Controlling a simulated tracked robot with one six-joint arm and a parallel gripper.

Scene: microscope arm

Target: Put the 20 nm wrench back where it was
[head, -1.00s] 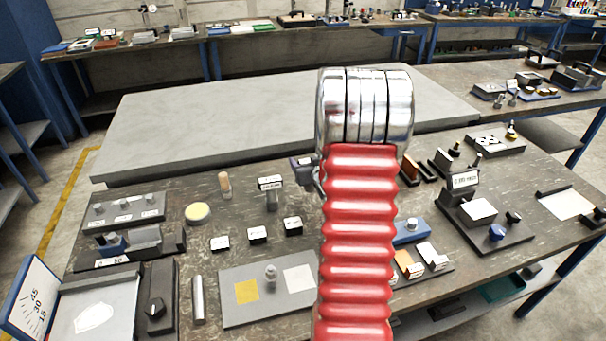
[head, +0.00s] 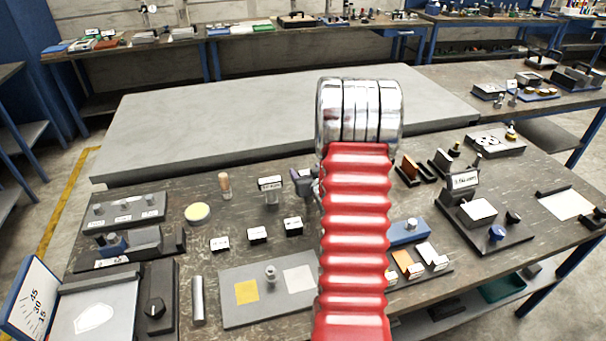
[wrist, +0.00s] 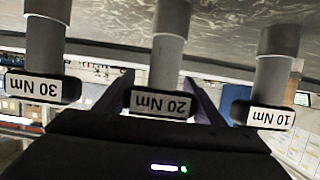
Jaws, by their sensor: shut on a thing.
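Three grey-shafted wrenches with black labelled heads show upside down in the wrist view. The 20 Nm wrench (wrist: 168,60) is in the middle, with the 30 Nm wrench (wrist: 45,45) at the picture's left and the 10 Nm wrench (wrist: 275,70) at its right. My gripper (wrist: 158,82) is shut on the 20 Nm wrench near its head, with a purple finger on either side. In the head view my gripper (head: 305,183) is partly hidden by my arm, beside one labelled wrench (head: 271,190); the others are hidden.
Three small labelled black blocks (head: 257,234) stand in front of the wrenches. A grey plate (head: 240,315) with yellow and white squares lies nearer. A grey slab (head: 220,130) lies behind.

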